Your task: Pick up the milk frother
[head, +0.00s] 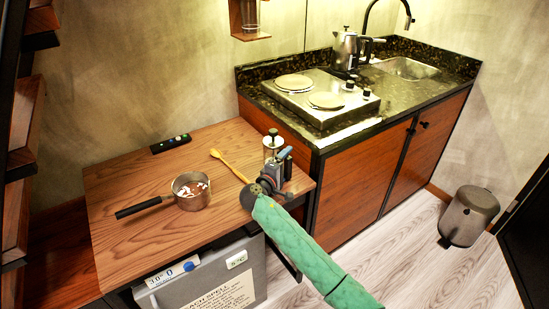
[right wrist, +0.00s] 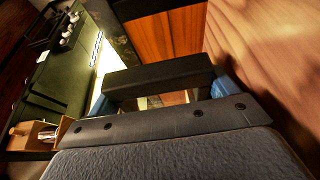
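The milk frother (head: 271,141), a clear upright cylinder with a metal lid and a knob on top, stands at the right end of the wooden table. My right gripper (head: 286,163) is just in front and to the right of it, partly covering its lower part in the head view. In the right wrist view the blue fingers of my right gripper (right wrist: 160,98) stand apart, with a dark bar across the view between them. The frother is not clearly seen there. I cannot tell whether a finger touches it. My left gripper is not in view.
The counter with hot plates (head: 328,101) rises behind right. The table's left part is clear.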

